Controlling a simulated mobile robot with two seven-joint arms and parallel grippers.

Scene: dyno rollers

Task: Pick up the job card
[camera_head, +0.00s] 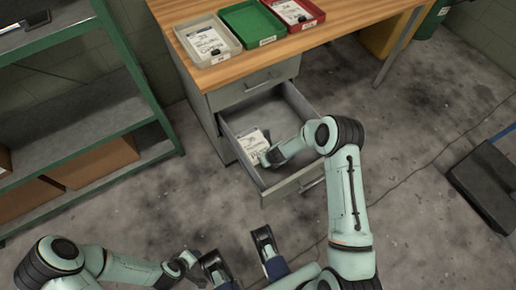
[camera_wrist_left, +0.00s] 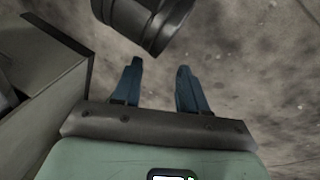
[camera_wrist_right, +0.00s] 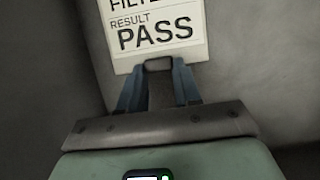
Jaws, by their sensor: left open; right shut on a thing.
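The job card (camera_head: 252,144) is white with dark print and shows inside the open drawer (camera_head: 284,188). In the right wrist view the card (camera_wrist_right: 158,35) reads "RESULT PASS" and has a small dark clip (camera_wrist_right: 158,64) at its near edge. My right gripper (camera_head: 268,157) reaches into the drawer and is shut on the card at this clip. I cannot tell whether the card touches the drawer floor. My left gripper (camera_head: 240,254) is open and empty, outside the drawer, low in the head view; its fingers (camera_wrist_left: 158,75) stand apart over the floor.
A wooden bench top (camera_head: 340,22) above the drawer bears a grey tray (camera_head: 216,59) and a red tray (camera_head: 318,17), both with cards, and an empty green tray (camera_head: 252,22). A green shelf (camera_head: 130,70) stands at left. A dark flat object (camera_head: 487,185) lies at right.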

